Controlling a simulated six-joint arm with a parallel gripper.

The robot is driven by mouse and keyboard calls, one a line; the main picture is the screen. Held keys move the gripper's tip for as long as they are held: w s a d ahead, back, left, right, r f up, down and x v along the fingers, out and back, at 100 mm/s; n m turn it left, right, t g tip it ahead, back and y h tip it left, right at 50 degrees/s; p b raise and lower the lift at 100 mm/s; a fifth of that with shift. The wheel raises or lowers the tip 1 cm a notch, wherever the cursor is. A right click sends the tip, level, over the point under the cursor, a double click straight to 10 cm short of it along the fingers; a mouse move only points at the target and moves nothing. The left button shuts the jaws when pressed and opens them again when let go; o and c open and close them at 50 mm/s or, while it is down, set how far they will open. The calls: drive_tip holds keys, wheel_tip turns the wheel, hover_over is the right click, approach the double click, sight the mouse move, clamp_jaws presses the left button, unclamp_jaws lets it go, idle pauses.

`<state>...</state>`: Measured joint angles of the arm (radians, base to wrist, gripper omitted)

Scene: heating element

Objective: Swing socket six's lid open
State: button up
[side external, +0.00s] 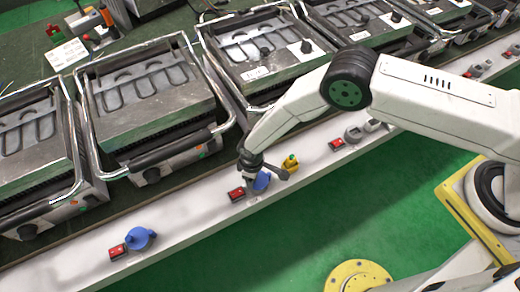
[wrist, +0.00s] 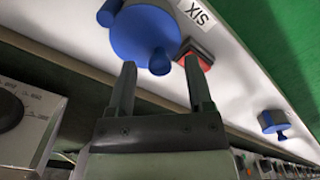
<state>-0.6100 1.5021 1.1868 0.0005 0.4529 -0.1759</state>
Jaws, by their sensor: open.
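Socket six (wrist: 145,32) is a round blue socket on the white rail, beside a label reading SIX (wrist: 196,14), upside down in the wrist view. Its blue lid looks shut, with a small tab (wrist: 160,63) sticking out toward my gripper. My gripper (wrist: 162,76) is open, its two dark fingertips just short of the lid on either side of the tab. I cannot tell whether they touch it. In the side view my gripper (side external: 266,172) hangs over the rail and partly hides the blue socket (side external: 262,182).
A red switch (wrist: 195,55) sits close by the right finger. A yellow part (side external: 290,162) is right beside the gripper. Another blue socket (side external: 139,238) is farther left on the rail. Heating grills (side external: 150,95) line the bench behind; green floor lies in front.

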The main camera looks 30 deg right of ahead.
clamp_jaws()
idle(1.4)
